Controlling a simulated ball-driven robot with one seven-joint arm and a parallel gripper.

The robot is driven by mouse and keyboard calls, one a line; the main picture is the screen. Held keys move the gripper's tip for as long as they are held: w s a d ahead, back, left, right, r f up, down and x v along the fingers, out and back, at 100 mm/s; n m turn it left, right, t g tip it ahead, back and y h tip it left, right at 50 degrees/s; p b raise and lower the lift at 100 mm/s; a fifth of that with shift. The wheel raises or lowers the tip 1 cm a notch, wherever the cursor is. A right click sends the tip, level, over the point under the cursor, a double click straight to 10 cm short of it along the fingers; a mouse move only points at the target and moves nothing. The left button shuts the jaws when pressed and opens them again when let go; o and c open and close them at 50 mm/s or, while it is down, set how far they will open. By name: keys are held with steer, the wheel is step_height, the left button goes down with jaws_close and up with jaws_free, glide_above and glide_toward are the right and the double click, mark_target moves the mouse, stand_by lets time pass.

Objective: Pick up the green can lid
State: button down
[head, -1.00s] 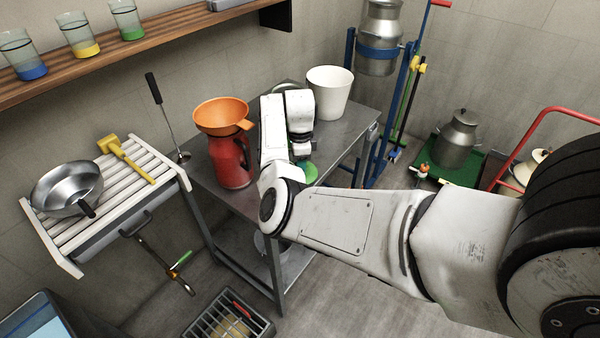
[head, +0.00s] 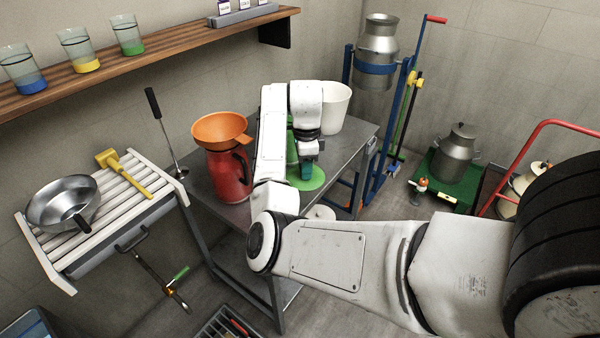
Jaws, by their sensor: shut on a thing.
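The green can lid (head: 315,181) is a round green disc, partly hidden behind my gripper and arm, near the front right part of the grey metal table (head: 345,148). My gripper (head: 306,169) is above it, shut on the lid at a darker teal-green part in the middle of the disc. The fingertips are small and partly hidden. I cannot tell whether the lid is clear of the table top. Another green shape (head: 291,147) shows between my arm links, mostly hidden.
A red jug (head: 228,178) with an orange funnel (head: 219,127) stands left of my arm. A white bucket (head: 335,105) stands behind the gripper. Milk cans (head: 456,150) stand at right.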

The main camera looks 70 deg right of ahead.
steer(key=s+a+r+p, duration=0.2)
steer(key=s+a+r, duration=0.3)
steer(key=s+a, duration=0.1)
steer(key=shift+s+a, duration=0.3)
steer(key=shift+s, duration=0.35)
